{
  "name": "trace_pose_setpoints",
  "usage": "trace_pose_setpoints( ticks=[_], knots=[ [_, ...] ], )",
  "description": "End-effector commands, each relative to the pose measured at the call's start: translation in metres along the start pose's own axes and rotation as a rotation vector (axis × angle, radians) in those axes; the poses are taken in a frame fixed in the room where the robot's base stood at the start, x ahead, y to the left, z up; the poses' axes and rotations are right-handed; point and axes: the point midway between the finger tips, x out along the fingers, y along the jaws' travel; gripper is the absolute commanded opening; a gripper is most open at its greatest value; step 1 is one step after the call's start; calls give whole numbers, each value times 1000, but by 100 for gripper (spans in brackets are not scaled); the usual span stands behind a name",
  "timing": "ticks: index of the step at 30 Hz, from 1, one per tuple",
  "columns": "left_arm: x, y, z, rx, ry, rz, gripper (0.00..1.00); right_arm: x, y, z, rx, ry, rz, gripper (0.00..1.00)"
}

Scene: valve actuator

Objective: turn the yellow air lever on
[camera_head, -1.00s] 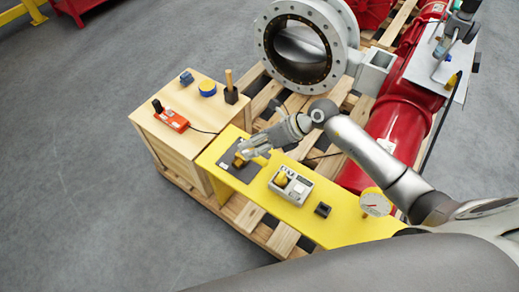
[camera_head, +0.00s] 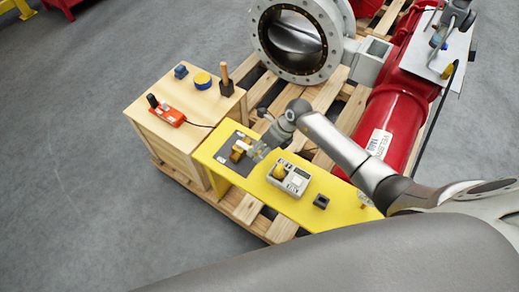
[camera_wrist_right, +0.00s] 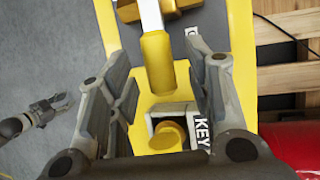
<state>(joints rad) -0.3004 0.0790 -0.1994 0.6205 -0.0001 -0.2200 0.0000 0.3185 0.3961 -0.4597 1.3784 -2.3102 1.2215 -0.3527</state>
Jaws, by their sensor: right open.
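The yellow air lever (camera_wrist_right: 158,62) has a yellow sleeve on a pale metal bar. In the right wrist view it runs from a brass valve body (camera_wrist_right: 160,10) toward the gripper. The brass valve (camera_head: 238,150) sits on a dark plate at the left end of the yellow bench. My right gripper (camera_head: 262,150) is open beside it and covers most of the lever in the head view. In the wrist view the lever's sleeve lies between the right gripper's spread fingers (camera_wrist_right: 160,85), with gaps on both sides. My left gripper (camera_wrist_right: 50,108) shows small at the left; its opening is unclear.
On the yellow bench (camera_head: 340,212), a grey box (camera_head: 296,182) with a yellow knob stands close to my right gripper, with a small black block (camera_head: 321,201) beyond. A wooden cabinet (camera_head: 175,145) adjoins the bench. A large valve (camera_head: 300,45) and red cylinder (camera_head: 390,120) stand behind.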

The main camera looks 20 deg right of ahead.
Motion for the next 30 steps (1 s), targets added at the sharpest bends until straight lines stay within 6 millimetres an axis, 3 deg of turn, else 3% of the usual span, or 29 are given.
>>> trace_pose_setpoints(
  ticks=[6,14,25,30],
  knots=[
    [0,0,0,1,-1,0,40,12,0,0,0,0,0,46],
    [0,0,0,1,-1,0,40,12,0,0,-1,0,0,46],
    [0,0,1,1,-1,0,40,12,0,0,-1,0,0,0],
    [0,0,1,2,-1,0,40,12,0,0,-1,0,0,0]
  ],
)
